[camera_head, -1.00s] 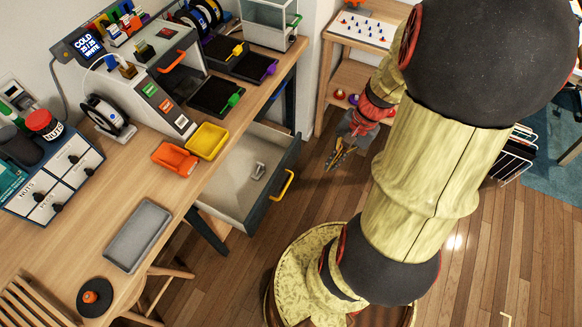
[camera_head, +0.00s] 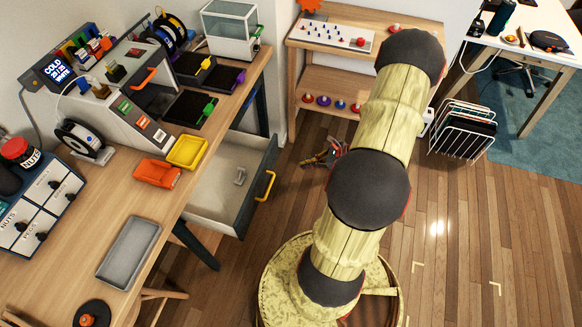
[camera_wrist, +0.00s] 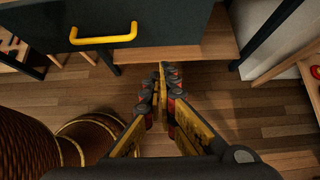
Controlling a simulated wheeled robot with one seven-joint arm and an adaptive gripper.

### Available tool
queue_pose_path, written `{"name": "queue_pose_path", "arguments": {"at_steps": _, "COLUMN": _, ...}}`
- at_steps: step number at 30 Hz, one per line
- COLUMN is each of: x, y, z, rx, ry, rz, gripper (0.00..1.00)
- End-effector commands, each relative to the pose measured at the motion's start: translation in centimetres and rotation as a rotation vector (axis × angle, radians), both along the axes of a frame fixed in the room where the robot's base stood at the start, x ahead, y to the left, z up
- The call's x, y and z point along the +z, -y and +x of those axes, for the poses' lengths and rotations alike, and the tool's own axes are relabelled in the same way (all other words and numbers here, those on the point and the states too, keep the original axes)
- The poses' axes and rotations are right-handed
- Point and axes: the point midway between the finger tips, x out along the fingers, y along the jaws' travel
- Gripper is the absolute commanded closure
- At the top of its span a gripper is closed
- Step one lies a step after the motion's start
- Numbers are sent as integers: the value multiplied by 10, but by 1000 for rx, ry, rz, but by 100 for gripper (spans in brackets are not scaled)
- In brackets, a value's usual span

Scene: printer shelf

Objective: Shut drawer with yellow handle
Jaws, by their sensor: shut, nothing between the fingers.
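In the wrist view the dark drawer front (camera_wrist: 185,28) and yellow handle (camera_wrist: 103,35) are at the top, with the handle left of my fingers. My gripper (camera_head: 305,161) is to the right of the drawer front in the head view, apart from the handle. In the wrist view my gripper (camera_wrist: 160,68) is shut and empty, its tips just short of the front's lower edge in the picture.
A wooden shelf unit (camera_head: 325,78) stands behind my gripper. The desk (camera_head: 180,195) holds a printer, an orange tray (camera_head: 157,173) and a yellow tray (camera_head: 187,152). A wire rack (camera_head: 462,131) stands at right. The wooden floor (camera_head: 440,220) is clear.

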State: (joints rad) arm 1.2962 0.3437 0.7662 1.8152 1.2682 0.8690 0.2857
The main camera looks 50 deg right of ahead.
Motion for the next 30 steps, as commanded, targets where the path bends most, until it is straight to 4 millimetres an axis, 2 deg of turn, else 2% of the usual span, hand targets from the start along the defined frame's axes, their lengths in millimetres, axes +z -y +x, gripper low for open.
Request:
{"name": "queue_pose_path", "arguments": {"at_steps": 15, "x": -67, "y": -29, "z": 64, "rx": 8, "ry": 0, "rz": 0, "gripper": 100}}
{"name": "queue_pose_path", "arguments": {"at_steps": 22, "x": -64, "y": -39, "z": 92, "rx": 8, "ry": 1, "rz": -4, "gripper": 100}}
{"name": "queue_pose_path", "arguments": {"at_steps": 30, "x": -63, "y": -42, "z": 99, "rx": 5, "ry": 0, "rz": -3, "gripper": 100}}
